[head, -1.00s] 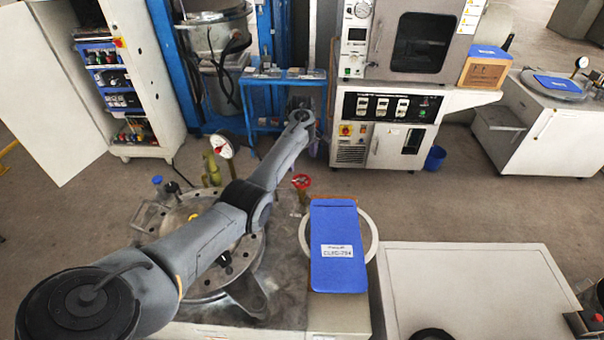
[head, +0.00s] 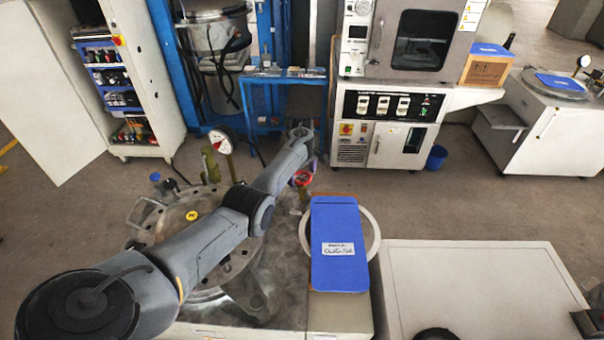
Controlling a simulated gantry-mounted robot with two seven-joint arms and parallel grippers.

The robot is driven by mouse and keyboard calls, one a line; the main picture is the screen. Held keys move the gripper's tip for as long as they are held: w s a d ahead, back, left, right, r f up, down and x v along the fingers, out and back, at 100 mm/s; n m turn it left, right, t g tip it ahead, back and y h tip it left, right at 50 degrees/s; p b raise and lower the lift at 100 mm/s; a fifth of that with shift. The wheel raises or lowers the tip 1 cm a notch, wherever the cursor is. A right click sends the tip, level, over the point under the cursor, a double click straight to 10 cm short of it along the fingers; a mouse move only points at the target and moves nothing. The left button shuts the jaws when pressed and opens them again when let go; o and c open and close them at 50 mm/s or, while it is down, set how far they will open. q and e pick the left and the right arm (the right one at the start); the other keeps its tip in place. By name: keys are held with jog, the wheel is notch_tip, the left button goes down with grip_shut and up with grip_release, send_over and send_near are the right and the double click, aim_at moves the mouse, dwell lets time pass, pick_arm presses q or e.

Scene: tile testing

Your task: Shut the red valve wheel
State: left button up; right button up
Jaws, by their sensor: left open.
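The red valve wheel (head: 304,182) stands at the back right of the round flanged vessel lid (head: 137,236). My left arm reaches across the lid from the lower left. My left gripper (head: 302,171), open, is small in the picture and overlaps the wheel's upper part. I cannot tell whether its fingers touch the rim or are just above it. Part of the wheel is hidden behind the gripper. My right gripper is not in view.
A pressure gauge (head: 221,143) stands at the lid's back edge. A blue clipboard (head: 338,245) lies right of the wheel. A white worktop (head: 470,290) at right is mostly clear. An oven cabinet (head: 420,40) and blue frame stand behind, across open floor.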

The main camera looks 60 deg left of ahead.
pick_arm(q)
jog(key=c, duration=1)
